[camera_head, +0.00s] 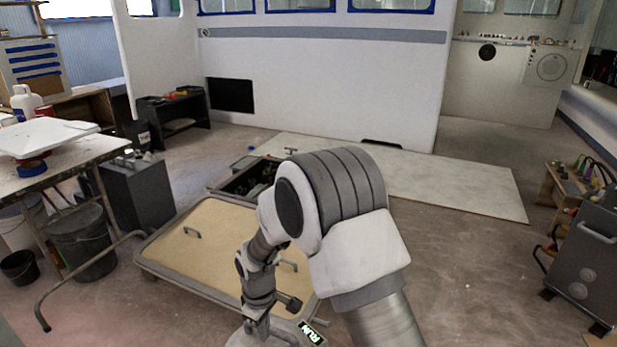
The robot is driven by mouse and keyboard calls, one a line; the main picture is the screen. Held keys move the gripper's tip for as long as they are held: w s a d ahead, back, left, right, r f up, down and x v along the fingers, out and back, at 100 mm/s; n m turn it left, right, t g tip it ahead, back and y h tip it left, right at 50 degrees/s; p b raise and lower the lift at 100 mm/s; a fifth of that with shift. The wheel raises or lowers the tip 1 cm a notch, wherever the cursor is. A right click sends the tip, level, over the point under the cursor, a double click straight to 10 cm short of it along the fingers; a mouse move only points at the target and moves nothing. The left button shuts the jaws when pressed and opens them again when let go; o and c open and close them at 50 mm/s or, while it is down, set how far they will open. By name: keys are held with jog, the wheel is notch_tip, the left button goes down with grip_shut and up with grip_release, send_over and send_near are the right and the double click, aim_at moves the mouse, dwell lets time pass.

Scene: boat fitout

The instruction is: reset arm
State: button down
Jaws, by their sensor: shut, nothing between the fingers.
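My arm rises from the bottom edge, bends at a large grey and white elbow in the middle, and comes down to the left. My gripper (262,308) is at the dark, narrow end of the arm, low in the picture and left of the elbow. It is small and seen from above, and its fingertips are hard to make out. It is shut, with nothing seen in it. It appears in front of a tan panel with a grey rim (207,232); how far above the panel it is I cannot tell.
A worktable with a white top (60,158) stands at the left, with buckets (80,243) under it. A dark grey cabinet (140,190) is beside it. A tool cart (590,255) stands at the right. A pale flat board (455,185) lies behind my elbow. Floor (480,265) is bare between arm and cart.

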jog(key=s+d+r+m+t, duration=0.1)
jog(key=s+d+r+m, duration=0.15)
jog(key=d+r, duration=0.65)
jog(key=s+d+r+m+t, duration=0.15)
jog(key=d+r+m, duration=0.35)
jog(key=r, duration=0.9)
jog(key=s+d+r+m+t, duration=0.1)
jog(key=s+d+r+m, duration=0.25)
jog(key=s+d, duration=0.35)
jog(key=s+d+r+m+t, duration=0.2)
jog(key=s+d+r, duration=0.25)
jog(key=s, duration=0.45)
notch_tip(320, 180, up, 21)
jog(key=p, duration=2.1)
jog(key=shift+d+r+p, duration=0.15)
jog(key=shift+p, duration=0.2)
